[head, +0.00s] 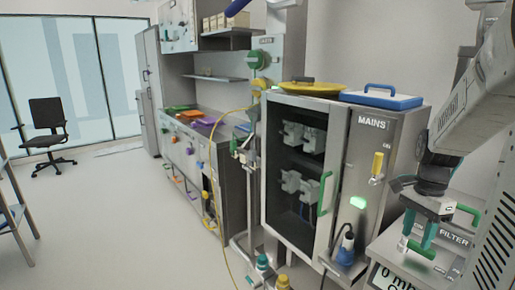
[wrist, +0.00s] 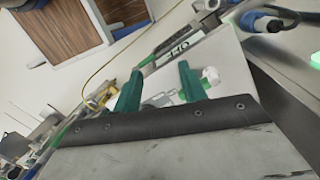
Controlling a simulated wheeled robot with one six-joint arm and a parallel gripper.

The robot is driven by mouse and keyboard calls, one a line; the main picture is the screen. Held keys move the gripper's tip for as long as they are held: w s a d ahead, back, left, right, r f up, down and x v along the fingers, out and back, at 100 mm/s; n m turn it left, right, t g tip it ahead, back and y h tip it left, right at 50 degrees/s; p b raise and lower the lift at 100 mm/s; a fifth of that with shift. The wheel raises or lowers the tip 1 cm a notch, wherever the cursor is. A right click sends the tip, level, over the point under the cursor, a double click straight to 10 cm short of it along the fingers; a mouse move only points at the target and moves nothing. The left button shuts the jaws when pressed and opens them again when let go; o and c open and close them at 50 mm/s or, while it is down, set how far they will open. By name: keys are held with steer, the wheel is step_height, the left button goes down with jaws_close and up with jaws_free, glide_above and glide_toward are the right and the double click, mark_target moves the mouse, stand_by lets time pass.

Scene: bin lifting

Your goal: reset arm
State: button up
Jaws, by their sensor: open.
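My arm (head: 478,105) comes down from the upper right in the head view. My gripper (head: 419,235) hangs at its end with teal fingers pointing down, above the grey FILTER unit (head: 456,238). In the wrist view my gripper (wrist: 160,76) shows two teal fingers spread apart with nothing held between them. A green handle (head: 421,249) on the FILTER unit shows just below the fingertips. I cannot tell whether they touch it.
The MAINS cabinet (head: 372,125) with a glass door and green handle stands left of my gripper. A blue plug (head: 346,249) sits low on its front. A workbench (head: 195,150) and an office chair (head: 48,128) are farther back. The floor at left is mostly clear.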

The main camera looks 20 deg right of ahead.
steer(key=s+a+r+n+t, duration=0.1)
steer(key=s+a+r+n, duration=0.2)
steer(key=a+n, duration=0.6)
steer(key=s+a+r+n+t+h, duration=0.1)
steer(key=s+a+r+n, duration=0.3)
steer(key=a+n, duration=0.6)
steer(key=a+r, duration=0.1)
steer(key=a, duration=0.7)
steer(key=shift+t, duration=0.3)
